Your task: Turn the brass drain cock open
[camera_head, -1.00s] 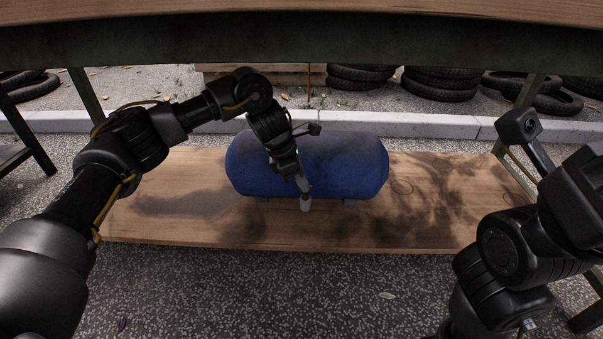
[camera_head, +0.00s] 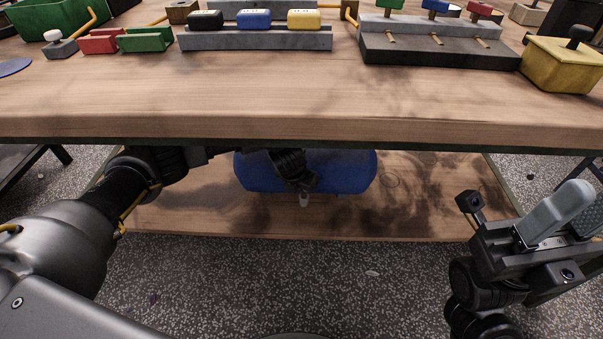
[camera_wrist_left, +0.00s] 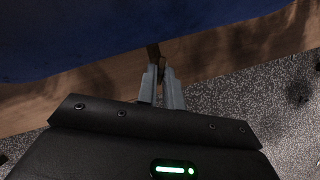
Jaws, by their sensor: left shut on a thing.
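The blue tank (camera_head: 350,172) lies on the lower wooden shelf under the workbench. My left gripper (camera_head: 304,198) reaches in under the bench top to the tank's front underside. In the left wrist view, the fingers of this gripper (camera_wrist_left: 163,80) are close together below the tank (camera_wrist_left: 90,35). They are shut on a small dark brownish part, the drain cock (camera_wrist_left: 153,52), which shows at the fingertips. Most of the cock is hidden, so its turn angle cannot be told. My right gripper (camera_head: 568,212) is at the right, open and empty, away from the tank.
The bench top (camera_head: 300,105) overhangs the tank and hides part of my left arm. Colored blocks on a grey rail (camera_head: 255,40), a stepped stand (camera_head: 435,50) and a yellow box (camera_head: 562,65) stand on it. The lower shelf (camera_head: 430,205) is bare right of the tank.

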